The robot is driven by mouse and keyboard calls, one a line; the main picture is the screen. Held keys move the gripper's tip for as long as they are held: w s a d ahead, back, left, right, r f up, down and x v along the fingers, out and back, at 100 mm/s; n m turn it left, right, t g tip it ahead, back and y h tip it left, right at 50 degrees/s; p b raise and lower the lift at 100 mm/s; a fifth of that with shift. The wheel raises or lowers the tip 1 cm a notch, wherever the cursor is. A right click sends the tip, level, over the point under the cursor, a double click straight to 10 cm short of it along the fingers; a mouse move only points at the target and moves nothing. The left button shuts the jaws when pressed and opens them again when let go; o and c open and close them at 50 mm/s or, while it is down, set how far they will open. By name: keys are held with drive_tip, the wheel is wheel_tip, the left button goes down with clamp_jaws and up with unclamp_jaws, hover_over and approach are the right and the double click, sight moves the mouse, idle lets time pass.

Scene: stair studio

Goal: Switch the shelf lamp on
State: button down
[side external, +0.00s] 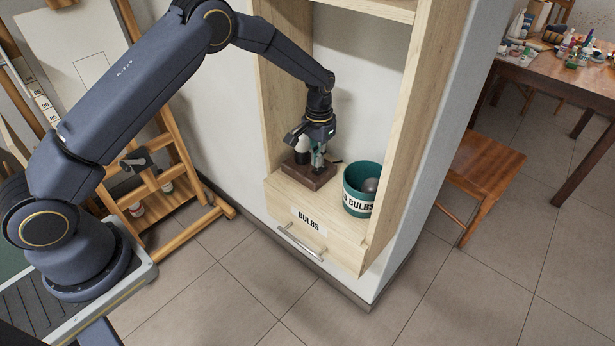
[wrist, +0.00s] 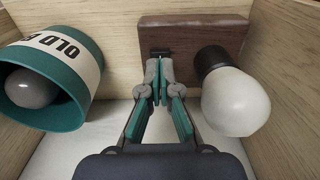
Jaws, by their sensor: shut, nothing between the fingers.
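The shelf lamp is a dark brown wooden block (side external: 318,183) on the shelf; its base also shows in the wrist view (wrist: 193,32). A white bulb (wrist: 236,101) sits in a black socket (wrist: 211,60) on it and shows no glow. A small black switch (wrist: 160,53) is on the block, left of the socket in the wrist view. My gripper (wrist: 161,88) is shut and empty, its fingertips right by the switch. I cannot tell whether they touch it. In the side view my gripper (side external: 317,160) points down over the block and hides the switch.
A teal bin labelled for old bulbs (side external: 358,203) stands right of the lamp, with a grey bulb (wrist: 33,87) inside. Wooden cabinet sides (side external: 410,125) enclose the shelf. A drawer marked BULBS (side external: 318,232) is below, closed.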

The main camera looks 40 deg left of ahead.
sight(317, 170)
drive_tip(key=shift+f, duration=1.2)
idle(0.9)
drive_tip(key=shift+r, duration=3.55)
drive_tip(key=s+a+r+t, duration=0.2)
drive_tip(key=s+r+t, duration=0.1)
drive_tip(key=s+r, duration=2)
drive_tip(key=s+a+t, duration=0.1)
drive_tip(key=s+t, duration=0.1)
drive_tip(key=s, duration=0.7)
drive_tip(key=shift+s+a+t, duration=0.15)
drive_tip(key=shift+a+t, duration=0.15)
drive_tip(key=shift+a, duration=0.05)
